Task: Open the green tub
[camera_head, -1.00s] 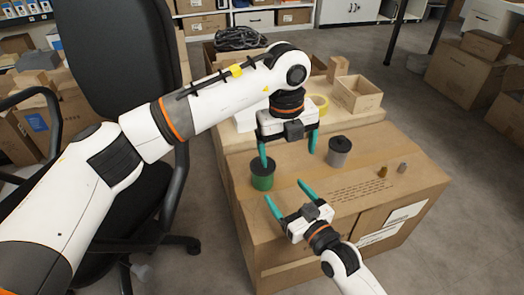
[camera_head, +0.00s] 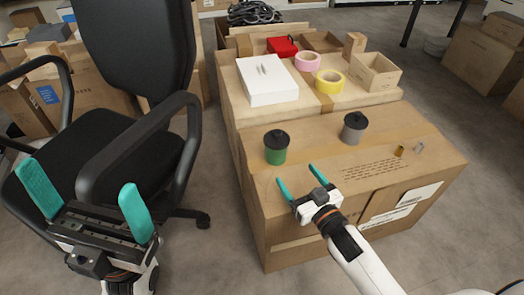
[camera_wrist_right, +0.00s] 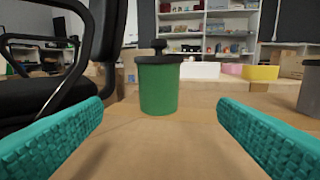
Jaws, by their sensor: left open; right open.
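The green tub (camera_head: 276,154) stands upright on the front carton with its black knobbed lid (camera_head: 277,138) on. In the right wrist view the green tub (camera_wrist_right: 159,88) is ahead, centred between the fingers and apart from them. My right gripper (camera_head: 297,188) is open and empty, just in front of the tub, low over the carton; its teal fingers (camera_wrist_right: 160,140) point at the tub. My left gripper (camera_head: 85,192) is open and empty at the lower left, in front of the black chair and well away from the tub.
A grey tub (camera_head: 354,129) with a black lid stands right of the green tub. Small brown and silvery pieces (camera_head: 399,151) lie further right. A chair (camera_head: 130,130) stands left.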

